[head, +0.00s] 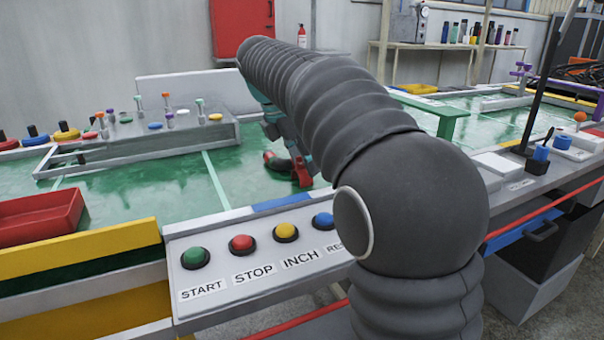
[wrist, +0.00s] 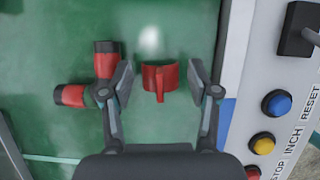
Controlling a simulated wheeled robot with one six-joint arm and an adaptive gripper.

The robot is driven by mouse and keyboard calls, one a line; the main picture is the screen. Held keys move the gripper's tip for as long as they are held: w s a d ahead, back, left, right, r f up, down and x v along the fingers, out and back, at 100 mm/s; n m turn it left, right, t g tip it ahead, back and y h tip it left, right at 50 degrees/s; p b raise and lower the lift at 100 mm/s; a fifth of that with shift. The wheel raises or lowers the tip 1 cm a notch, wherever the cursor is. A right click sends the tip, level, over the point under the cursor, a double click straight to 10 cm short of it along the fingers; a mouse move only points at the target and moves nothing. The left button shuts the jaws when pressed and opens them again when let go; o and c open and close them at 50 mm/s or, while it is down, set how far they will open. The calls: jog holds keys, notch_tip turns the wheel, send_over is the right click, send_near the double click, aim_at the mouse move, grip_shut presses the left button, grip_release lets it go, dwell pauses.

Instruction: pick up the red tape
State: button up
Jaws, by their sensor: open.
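The red tape (wrist: 150,80) is a short, curved red band on the green surface in the wrist view, with a narrow strip pointing down the picture. My gripper (wrist: 160,79) is open, with one pad to the left of the tape and one to the right. Gaps show between the tape and both pads. In the head view my dark arm reaches over the green table, and my gripper is partly hidden behind it. Red shows around the fingers there, but I cannot tell the tape apart.
A red and black elbow fitting (wrist: 105,50) lies just left of my left finger in the wrist view, partly covered by it. A button panel (head: 258,255) edges the table nearby. A red tray (head: 40,215) stands at the left.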

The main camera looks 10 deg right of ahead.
jog(key=shift+x, duration=0.85)
jog(key=c, duration=0.5)
jog(key=shift+r, duration=0.1)
jog(key=shift+r, duration=0.5)
jog(key=r, duration=0.1)
jog(key=r+p, duration=0.1)
jog(key=r, duration=0.1)
jog(key=shift+s+d+r, duration=0.25)
jog(key=shift+d+r, duration=0.05)
jog(key=shift+r, duration=0.05)
jog(key=s+d+r, duration=0.4)
jog(key=s+d, duration=0.1)
jog(key=s+d+r+p, duration=0.1)
jog(key=s+d+r, duration=0.1)
jog(key=shift+s+d+r, duration=0.1)
jog(key=shift+s+d, duration=0.25)
jog(key=shift+d, duration=0.05)
